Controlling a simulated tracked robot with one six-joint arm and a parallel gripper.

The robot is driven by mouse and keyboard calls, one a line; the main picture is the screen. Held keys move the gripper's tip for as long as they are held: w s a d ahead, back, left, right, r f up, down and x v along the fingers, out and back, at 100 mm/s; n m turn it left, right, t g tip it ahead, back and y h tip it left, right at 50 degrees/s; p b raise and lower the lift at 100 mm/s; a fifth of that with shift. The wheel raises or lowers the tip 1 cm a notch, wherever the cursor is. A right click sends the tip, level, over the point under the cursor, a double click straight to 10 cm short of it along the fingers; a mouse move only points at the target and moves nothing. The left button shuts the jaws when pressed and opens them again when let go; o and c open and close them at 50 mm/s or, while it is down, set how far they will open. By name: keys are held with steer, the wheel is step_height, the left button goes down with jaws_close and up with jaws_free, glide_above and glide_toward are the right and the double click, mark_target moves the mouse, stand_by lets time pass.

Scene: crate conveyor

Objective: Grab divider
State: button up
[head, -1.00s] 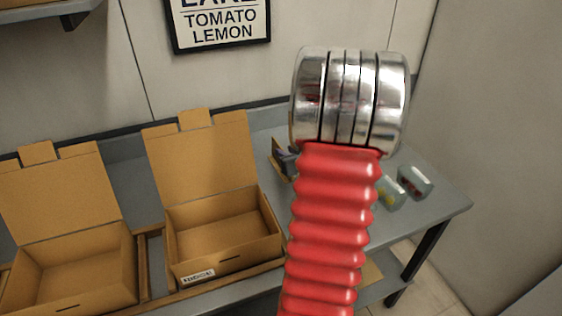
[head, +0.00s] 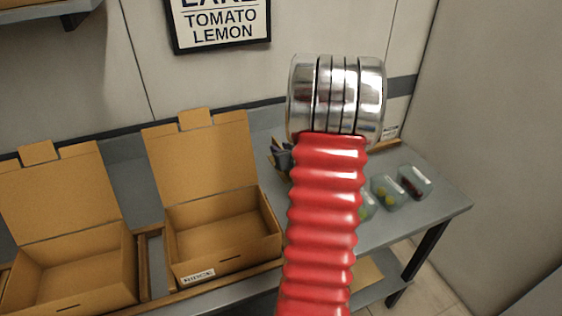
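I cannot clearly make out a divider. A small holder with dark, thin pieces (head: 282,156) stands on the grey table just left of my arm; it is partly hidden, and I cannot tell whether a divider is in it. A flat tan piece (head: 367,275) lies on the lower shelf, partly behind my arm; I cannot tell what it is. My red ribbed arm and its metal joint fill the middle of the head view. My gripper does not show.
Two open, empty cardboard boxes, one at the left (head: 70,285) and one in the middle (head: 225,260) labelled RIDGE, stand between wooden rails. Clear tubs of produce (head: 390,191) stand on the grey table (head: 446,212) at right. A wall sign (head: 220,25) reads TOMATO LEMON.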

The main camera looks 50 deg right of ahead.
steer(key=shift+c, duration=0.4)
jaws_close()
